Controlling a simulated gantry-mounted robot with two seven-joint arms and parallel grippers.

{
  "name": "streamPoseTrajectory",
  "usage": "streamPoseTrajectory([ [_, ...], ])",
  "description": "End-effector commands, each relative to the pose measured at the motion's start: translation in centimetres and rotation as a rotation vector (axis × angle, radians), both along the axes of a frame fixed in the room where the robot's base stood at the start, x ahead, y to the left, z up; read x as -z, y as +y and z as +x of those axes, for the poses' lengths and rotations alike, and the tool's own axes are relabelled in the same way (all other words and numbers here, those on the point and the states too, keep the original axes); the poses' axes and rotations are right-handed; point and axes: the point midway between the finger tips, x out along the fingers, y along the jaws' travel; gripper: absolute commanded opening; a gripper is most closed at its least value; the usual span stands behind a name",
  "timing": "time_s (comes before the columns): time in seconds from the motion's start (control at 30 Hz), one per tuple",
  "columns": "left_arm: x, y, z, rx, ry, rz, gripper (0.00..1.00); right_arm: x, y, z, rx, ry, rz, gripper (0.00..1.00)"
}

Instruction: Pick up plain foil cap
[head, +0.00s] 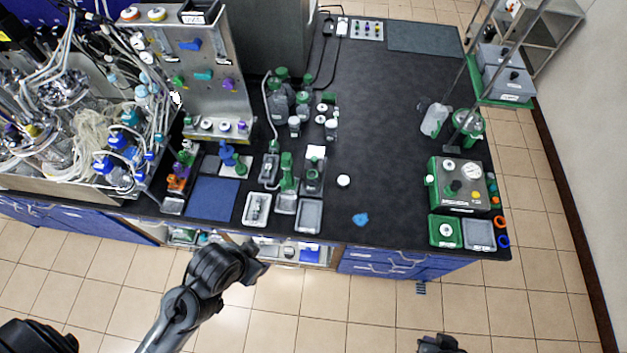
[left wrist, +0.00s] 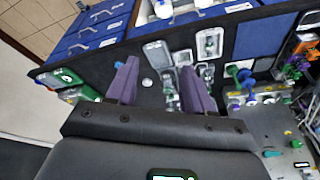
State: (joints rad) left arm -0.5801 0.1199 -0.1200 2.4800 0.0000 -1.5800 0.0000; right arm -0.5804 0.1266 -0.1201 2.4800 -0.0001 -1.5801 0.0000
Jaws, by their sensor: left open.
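I cannot single out a plain foil cap for certain. A small pale round piece (head: 343,180) lies alone on the dark bench and may be it. A small pale disc (left wrist: 147,82) shows between the fingers in the left wrist view, probably the same piece. My left gripper (head: 257,262) is in front of the bench's front edge, to the left of that piece and apart from it. In the left wrist view its two fingers (left wrist: 160,68) are spread, with nothing held. A dark part of my right gripper (head: 440,343) shows at the bottom edge; its jaws are unclear.
Grey trays (head: 308,216) and green-capped bottles (head: 287,172) crowd the bench left of the pale piece. A blue crumpled piece (head: 360,219) lies near the front edge. A control box (head: 460,186) stands at the right. The bench's middle right is clear.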

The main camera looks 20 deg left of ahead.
Motion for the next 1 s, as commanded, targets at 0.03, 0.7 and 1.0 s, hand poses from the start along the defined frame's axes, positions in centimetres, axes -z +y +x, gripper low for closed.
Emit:
streamPoseTrajectory([
  [0.03,0.0,0.0,0.0,0.0,0.0,0.0,0.52,0.0,0.0,0.01,0.0,0.0,0.0,0.0],
  [0.7,0.0,0.0,0.0,0.0,0.0,0.0,0.81,-0.02,0.24,0.03,0.007,0.0,0.011,0.0],
  [1.0,-0.28,-0.26,0.81,-0.009,-0.045,-0.011,0.81,-0.03,0.23,0.03,0.006,-0.001,0.01,0.0],
])
